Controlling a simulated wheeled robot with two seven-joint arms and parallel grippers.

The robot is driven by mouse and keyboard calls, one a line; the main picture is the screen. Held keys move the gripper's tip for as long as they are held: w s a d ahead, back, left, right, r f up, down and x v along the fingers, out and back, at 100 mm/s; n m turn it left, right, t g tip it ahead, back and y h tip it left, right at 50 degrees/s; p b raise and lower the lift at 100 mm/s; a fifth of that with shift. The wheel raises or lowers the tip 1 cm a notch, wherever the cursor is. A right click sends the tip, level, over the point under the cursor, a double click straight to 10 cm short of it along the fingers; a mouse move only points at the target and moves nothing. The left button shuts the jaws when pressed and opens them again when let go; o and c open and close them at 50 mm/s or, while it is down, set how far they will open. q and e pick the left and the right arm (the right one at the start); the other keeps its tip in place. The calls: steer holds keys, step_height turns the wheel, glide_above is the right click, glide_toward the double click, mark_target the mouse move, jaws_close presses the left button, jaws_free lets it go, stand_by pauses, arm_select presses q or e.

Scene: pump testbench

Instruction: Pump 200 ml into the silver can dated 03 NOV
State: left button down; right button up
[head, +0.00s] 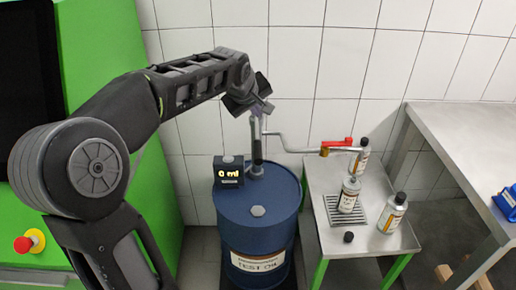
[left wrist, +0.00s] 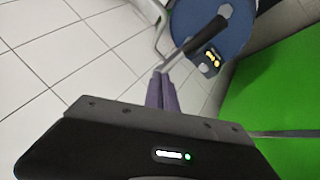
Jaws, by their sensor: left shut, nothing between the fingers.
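My right gripper is not in view.
A small black cap (head: 348,237) lies on the side table near its front edge. A larger metal table (head: 470,140) stands at the right with a blue object (head: 507,203). A green cabinet with a red stop button (head: 23,244) is at the left.

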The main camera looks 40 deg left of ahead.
arm_select(q)
steer(key=b, duration=0.6)
glide_above(257, 150)
step_height(257, 150, down, 8)
steer(key=shift+w+a+f, duration=0.1)
steer(key=shift+w+a, duration=0.05)
steer(key=shift+f+b, duration=0.35)
steer(key=shift+b, duration=0.15)
stand_by(1.3)
steer(key=shift+f+b, duration=0.35)
steer(key=shift+b, duration=0.2)
